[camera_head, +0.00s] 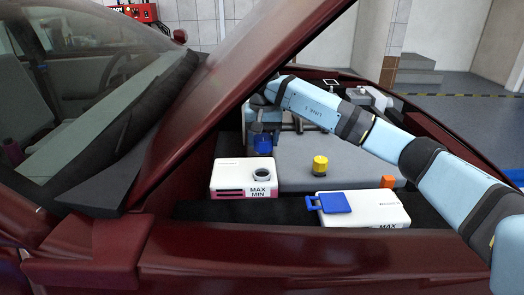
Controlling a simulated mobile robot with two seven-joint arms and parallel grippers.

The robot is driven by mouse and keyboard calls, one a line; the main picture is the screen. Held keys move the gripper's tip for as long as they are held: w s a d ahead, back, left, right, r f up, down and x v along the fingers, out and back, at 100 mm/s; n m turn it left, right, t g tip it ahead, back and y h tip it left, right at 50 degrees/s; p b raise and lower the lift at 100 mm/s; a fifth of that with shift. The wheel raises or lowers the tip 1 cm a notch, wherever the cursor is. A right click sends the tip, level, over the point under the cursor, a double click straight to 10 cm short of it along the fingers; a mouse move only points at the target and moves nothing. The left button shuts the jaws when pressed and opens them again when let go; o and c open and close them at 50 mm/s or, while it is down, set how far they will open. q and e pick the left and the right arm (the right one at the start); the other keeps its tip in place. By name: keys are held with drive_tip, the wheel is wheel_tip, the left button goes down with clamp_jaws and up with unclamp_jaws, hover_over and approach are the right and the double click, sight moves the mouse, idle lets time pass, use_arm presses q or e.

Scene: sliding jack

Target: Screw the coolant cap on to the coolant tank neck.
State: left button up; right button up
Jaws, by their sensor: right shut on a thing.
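The coolant tank (229,172) is white with a pink band and MAX and MIN marks, standing in the engine bay at the middle left. Its open neck (262,176) is a grey ring on top with a dark opening. The coolant cap (262,144) is blue and is held above and behind the neck in this view, apart from it. My right gripper (262,132) is shut on the cap, its fingers mostly hidden by shade and the arm. My left gripper is not in view.
A yellow cap (320,165) stands on the grey engine cover (294,172). A second white tank (378,208) with a blue flap lid (335,203) sits at front right, near an orange part (387,182). The raised red hood (240,75) slants close to my right arm.

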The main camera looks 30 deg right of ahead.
sight(262, 152)
drive_tip(key=shift+w+a, duration=0.1)
drive_tip(key=shift+w, duration=0.05)
idle(0.3)
drive_tip(key=shift+r, duration=0.1)
wheel_tip(262, 152, down, 4)
drive_tip(key=shift+f+b, duration=0.15)
drive_tip(key=shift+b, duration=0.55)
drive_tip(key=shift+f, duration=0.25)
drive_tip(key=shift+f+b, duration=0.3)
drive_tip(key=shift+f, duration=0.15)
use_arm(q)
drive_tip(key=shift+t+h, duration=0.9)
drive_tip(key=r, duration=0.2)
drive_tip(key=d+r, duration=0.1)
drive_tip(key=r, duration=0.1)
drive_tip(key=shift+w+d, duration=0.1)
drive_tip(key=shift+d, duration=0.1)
use_arm(e)
drive_tip(key=shift+f, duration=0.15)
use_arm(q)
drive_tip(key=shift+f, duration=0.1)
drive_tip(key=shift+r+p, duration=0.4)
drive_tip(key=shift+p, duration=0.05)
